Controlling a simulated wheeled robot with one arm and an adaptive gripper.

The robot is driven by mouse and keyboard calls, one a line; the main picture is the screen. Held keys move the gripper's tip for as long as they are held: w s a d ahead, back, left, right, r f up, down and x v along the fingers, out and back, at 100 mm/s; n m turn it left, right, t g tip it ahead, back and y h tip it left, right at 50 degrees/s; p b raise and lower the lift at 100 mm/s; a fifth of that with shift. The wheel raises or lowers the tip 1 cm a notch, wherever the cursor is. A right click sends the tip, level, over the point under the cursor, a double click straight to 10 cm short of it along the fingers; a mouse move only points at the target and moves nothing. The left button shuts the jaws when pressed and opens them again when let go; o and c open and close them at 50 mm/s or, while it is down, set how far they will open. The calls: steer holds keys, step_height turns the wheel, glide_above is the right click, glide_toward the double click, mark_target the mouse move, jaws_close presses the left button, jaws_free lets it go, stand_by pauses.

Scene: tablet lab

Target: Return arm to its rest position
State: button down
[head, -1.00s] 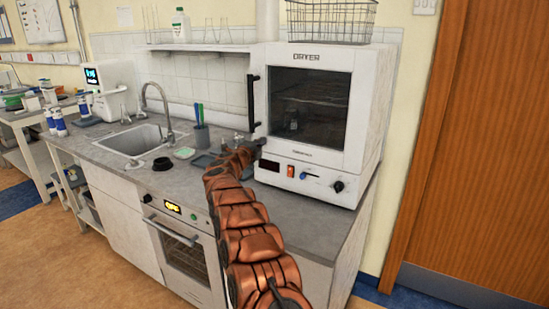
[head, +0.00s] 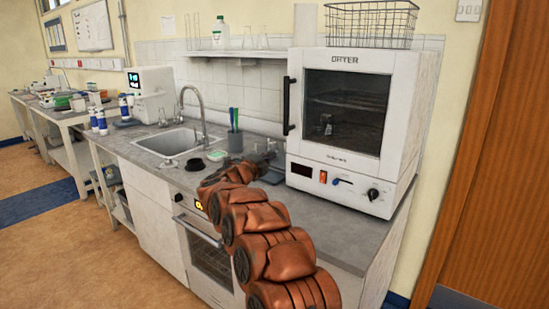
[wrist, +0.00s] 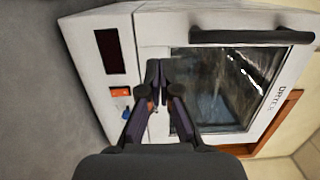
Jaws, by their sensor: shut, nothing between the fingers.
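My copper-coloured arm (head: 262,235) reaches from the bottom right of the head view over the counter toward the front of the white dryer. My gripper (wrist: 157,68) shows in the wrist view, with its dark fingers together and nothing between them. The fingers point at the dryer front, near its orange switch; I cannot tell the exact gap. In the head view the gripper (head: 268,156) is small and partly hidden by the arm, close to the dryer's left side.
The white dryer (head: 308,178) stands on the grey counter with its door shut and a wire basket (head: 368,25) on top. Left of my arm are a pen cup (head: 235,141), a black round item (head: 196,164) and a sink (head: 172,144). A wooden door (head: 500,170) is at right.

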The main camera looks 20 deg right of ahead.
steer(key=s+a+r+n+t+y, duration=0.1)
steer(key=a+r+n+t+y, duration=0.1)
steer(key=a+r+n+y, duration=0.3)
steer(key=s+a+r+n+t+y, duration=0.1)
steer(key=a+r+n+t+y, duration=0.1)
steer(key=a+n+y, duration=0.45)
steer(key=s+a+f+n+g+y+p, duration=0.1)
steer(key=s+a+n+g+y, duration=0.25)
steer(key=s, duration=0.45)
steer(key=s+a+f+n+g+y, duration=0.2)
steer(key=s+a+n, duration=0.3)
steer(key=s, duration=0.3)
steer(key=s+d+f+n+g+h, duration=0.1)
steer(key=s+d+f+g, duration=0.3)
steer(key=s, duration=1.2)
steer(key=s+d+f+n+g+h, duration=0.1)
steer(key=s+d+f+n+g, duration=0.2)
steer(key=s, duration=1.3)
steer(key=s+d+f+n+g+h+p, duration=0.1)
steer(key=s+d+f+g, duration=0.5)
steer(key=s, duration=1)
step_height(320, 180, down, 2)
steer(key=shift+s+d+f+n+h, duration=0.3)
steer(key=shift+d+n+h, duration=0.2)
steer(key=shift+d+n, duration=0.55)
